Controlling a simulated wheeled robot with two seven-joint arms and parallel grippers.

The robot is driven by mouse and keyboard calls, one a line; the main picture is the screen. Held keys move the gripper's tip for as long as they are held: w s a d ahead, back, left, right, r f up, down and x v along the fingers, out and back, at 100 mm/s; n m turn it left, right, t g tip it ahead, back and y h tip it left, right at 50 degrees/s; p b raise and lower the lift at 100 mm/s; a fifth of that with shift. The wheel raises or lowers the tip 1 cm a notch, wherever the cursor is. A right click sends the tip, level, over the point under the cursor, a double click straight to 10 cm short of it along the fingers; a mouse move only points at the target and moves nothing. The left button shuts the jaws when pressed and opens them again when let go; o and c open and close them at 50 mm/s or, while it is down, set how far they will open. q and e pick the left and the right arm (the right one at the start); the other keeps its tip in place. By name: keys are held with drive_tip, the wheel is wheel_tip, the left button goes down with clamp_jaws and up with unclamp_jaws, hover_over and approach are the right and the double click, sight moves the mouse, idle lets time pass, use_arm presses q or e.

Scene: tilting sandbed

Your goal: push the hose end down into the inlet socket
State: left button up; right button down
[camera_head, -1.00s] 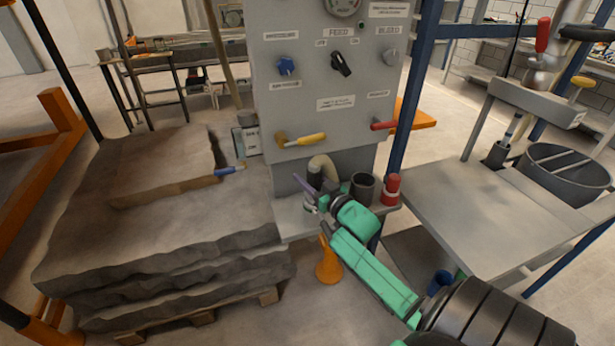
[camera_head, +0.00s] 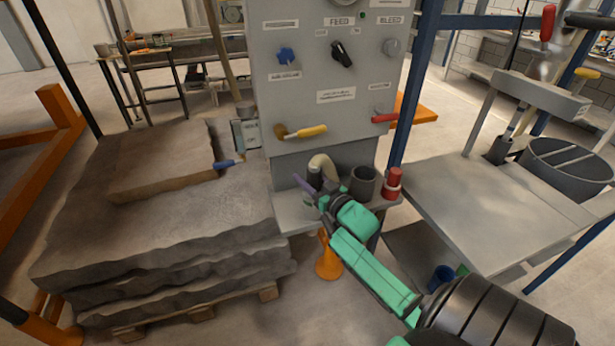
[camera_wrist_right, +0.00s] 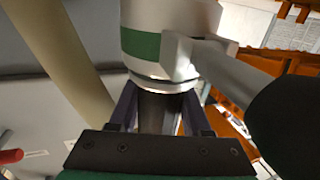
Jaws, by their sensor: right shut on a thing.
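My right gripper (camera_head: 308,190) reaches in from the lower right at the front of the grey cabinet. In the right wrist view its purple fingers (camera_wrist_right: 160,108) are shut on a dark grey cylindrical part, which I take for the hose end (camera_wrist_right: 158,108). A silver collar with a green band (camera_wrist_right: 145,45) and a side lever lies just beyond it. A beige hose (camera_head: 324,165) curves down behind the gripper; a beige tube also shows in the wrist view (camera_wrist_right: 62,60). I cannot make out the inlet socket or whether the end is seated. The left gripper is out of view.
A dark open cylinder (camera_head: 362,184) and a red cylinder (camera_head: 392,183) stand close right of the gripper on the cabinet's ledge. Yellow (camera_head: 303,131) and red (camera_head: 384,118) handles project above. Stacked stone slabs (camera_head: 160,225) lie left; a grey table (camera_head: 480,215) stands right.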

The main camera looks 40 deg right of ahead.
drive_tip(key=shift+c, duration=1.4)
unclamp_jaws()
drive_tip(key=shift+s+f, duration=0.1)
drive_tip(key=shift+s, duration=0.05)
drive_tip(key=shift+s+f, duration=0.1)
drive_tip(key=shift+s, duration=0.25)
drive_tip(key=s+b, duration=0.1)
drive_tip(key=s, duration=1.2)
drive_tip(key=shift+s+a+r, duration=0.2)
drive_tip(key=shift+s+a, duration=0.1)
drive_tip(key=shift+s, duration=0.05)
drive_tip(key=shift+f, duration=0.1)
